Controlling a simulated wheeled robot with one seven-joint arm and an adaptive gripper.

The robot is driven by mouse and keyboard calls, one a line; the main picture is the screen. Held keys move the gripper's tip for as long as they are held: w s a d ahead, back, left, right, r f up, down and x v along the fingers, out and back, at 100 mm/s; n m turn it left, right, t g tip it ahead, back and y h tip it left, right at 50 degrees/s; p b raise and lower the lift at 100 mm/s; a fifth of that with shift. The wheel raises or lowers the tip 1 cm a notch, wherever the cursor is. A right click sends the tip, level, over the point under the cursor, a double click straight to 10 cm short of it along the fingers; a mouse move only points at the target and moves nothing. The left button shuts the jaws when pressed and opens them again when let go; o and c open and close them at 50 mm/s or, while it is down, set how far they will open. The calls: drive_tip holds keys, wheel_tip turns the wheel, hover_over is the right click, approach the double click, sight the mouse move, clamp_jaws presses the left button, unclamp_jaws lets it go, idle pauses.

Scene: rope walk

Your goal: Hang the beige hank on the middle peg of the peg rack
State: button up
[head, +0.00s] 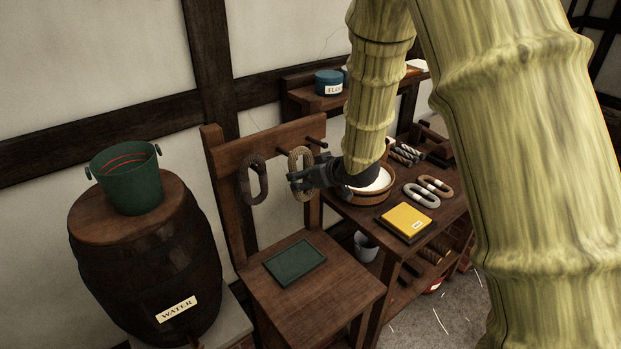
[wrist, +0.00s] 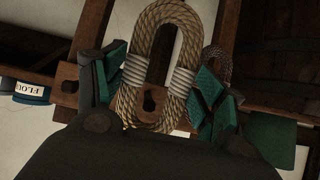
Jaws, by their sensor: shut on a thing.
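The beige hank (head: 295,160) is a rope loop with pale bindings; in the wrist view (wrist: 128,112) it fills the middle. My gripper (head: 306,180) is shut on it, with green pads on both sides in the wrist view (wrist: 152,92). The hank hangs upright at the wooden peg rack (head: 285,134). A peg end (wrist: 148,103) shows through the loop's opening, low in the wrist view; I cannot tell if the peg passes through the loop. Another peg (wrist: 68,86) is bare. A darker grey-brown hank (head: 244,185) hangs at the rack's left peg.
A green tray (head: 295,263) lies on the rack's seat-like shelf. A barrel (head: 145,260) with a green bucket (head: 127,180) stands left. A bench on the right holds a wooden tub (head: 370,197), a yellow book (head: 405,220) and more hanks (head: 421,195).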

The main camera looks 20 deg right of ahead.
drive_tip(key=w+a+f, duration=0.1)
drive_tip(key=w+a, duration=0.1)
drive_tip(key=w, duration=0.4)
drive_tip(key=shift+a+f, duration=0.15)
drive_tip(key=shift+a, duration=0.1)
idle(0.8)
drive_tip(key=shift+w, duration=0.1)
idle(0.3)
drive_tip(key=o, duration=1.2)
drive_tip(key=shift+o, duration=0.2)
